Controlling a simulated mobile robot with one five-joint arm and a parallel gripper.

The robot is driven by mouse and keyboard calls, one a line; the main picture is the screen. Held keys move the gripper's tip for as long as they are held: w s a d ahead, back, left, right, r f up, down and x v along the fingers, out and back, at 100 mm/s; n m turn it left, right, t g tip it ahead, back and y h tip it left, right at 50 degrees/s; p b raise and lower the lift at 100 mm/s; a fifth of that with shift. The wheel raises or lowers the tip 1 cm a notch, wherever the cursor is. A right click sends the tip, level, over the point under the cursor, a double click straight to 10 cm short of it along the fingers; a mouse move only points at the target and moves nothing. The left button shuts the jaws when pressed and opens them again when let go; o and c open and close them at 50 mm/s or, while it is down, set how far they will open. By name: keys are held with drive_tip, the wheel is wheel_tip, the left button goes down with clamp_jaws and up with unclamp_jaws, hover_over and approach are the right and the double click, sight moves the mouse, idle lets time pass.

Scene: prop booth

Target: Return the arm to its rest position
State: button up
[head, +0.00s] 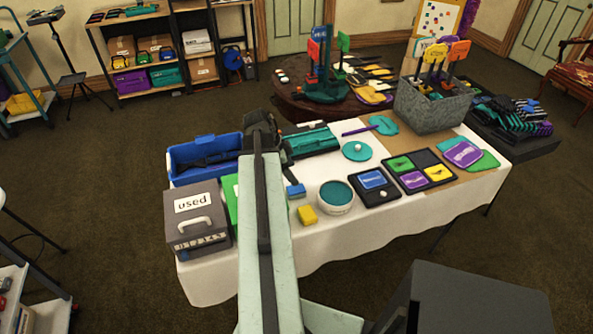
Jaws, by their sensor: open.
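My arm reaches up from the bottom middle of the head view, over the front of the white-clothed table (215,284). My gripper (262,122) is at its far end, small and dark, between the blue bin and a teal case. It is open. I see nothing held in it, though the arm partly hides that spot. I cannot tell how high it is above the table.
A grey planter (432,108) stands at the back right. Dark carpet is open left of the table.

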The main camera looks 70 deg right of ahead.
drive_tip(key=shift+p+v, duration=0.35)
drive_tip(key=shift+v, duration=0.85)
